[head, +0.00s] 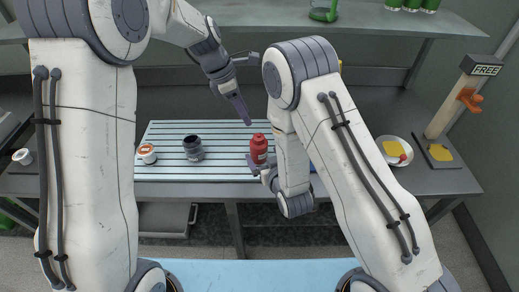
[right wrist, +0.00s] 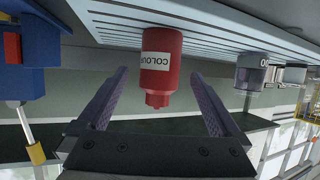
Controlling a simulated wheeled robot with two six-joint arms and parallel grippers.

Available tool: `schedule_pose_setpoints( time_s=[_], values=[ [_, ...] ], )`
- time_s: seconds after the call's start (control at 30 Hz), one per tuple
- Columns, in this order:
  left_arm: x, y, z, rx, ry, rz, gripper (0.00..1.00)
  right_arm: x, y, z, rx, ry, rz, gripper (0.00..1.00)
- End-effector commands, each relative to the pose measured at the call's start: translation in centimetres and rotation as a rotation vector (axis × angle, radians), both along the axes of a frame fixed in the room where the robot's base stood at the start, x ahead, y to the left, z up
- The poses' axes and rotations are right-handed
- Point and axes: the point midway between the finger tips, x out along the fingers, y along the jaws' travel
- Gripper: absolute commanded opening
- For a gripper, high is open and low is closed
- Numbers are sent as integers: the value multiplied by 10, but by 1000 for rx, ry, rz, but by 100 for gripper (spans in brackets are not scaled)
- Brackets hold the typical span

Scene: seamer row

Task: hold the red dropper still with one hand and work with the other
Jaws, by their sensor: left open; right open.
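The red dropper (head: 259,150) stands upright on a pale slatted rack (head: 170,130). In the right wrist view, which is upside down, the red dropper (right wrist: 161,68) carries a white label and a narrow nozzle. My right gripper (right wrist: 160,75) is open, with one finger to each side of the dropper and a visible gap on both sides. In the head view my right gripper (head: 258,165) is low beside the dropper, partly hidden by my arm. My left gripper (head: 243,112) is open and empty, pointing down, above and left of the dropper.
A dark jar (head: 193,148) and a small white pot with an orange mark (head: 147,154) stand left on the rack. A white plate (head: 392,144) with yellow and red items lies at right, near a post with a FREE sign (head: 484,70). A shelf (head: 270,18) runs above.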

Motion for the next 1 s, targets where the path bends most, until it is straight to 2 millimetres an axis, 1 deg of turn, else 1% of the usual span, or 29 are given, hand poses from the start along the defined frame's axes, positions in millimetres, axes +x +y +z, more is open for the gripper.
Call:
schedule_pose_setpoints(
  time_s=[0.03,0.2,0.4,0.6,0.87,0.97,1.0],
  values=[
    [0,0,0,0,0,0,50,9,2,-3,1,-2,-1,100],
    [0,0,0,0,0,0,50,36,11,-16,0,-1,-2,100],
    [0,0,0,0,0,0,50,61,20,-27,0,0,-1,100],
    [0,0,0,0,0,0,50,72,23,-31,-1,1,0,100],
    [0,0,0,0,0,0,50,72,23,-32,-1,2,0,100],
    [0,0,0,0,0,0,50,72,23,-32,-1,2,0,66],
    [0,0,0,0,0,0,50,72,23,-32,-1,2,0,50]
  ],
)
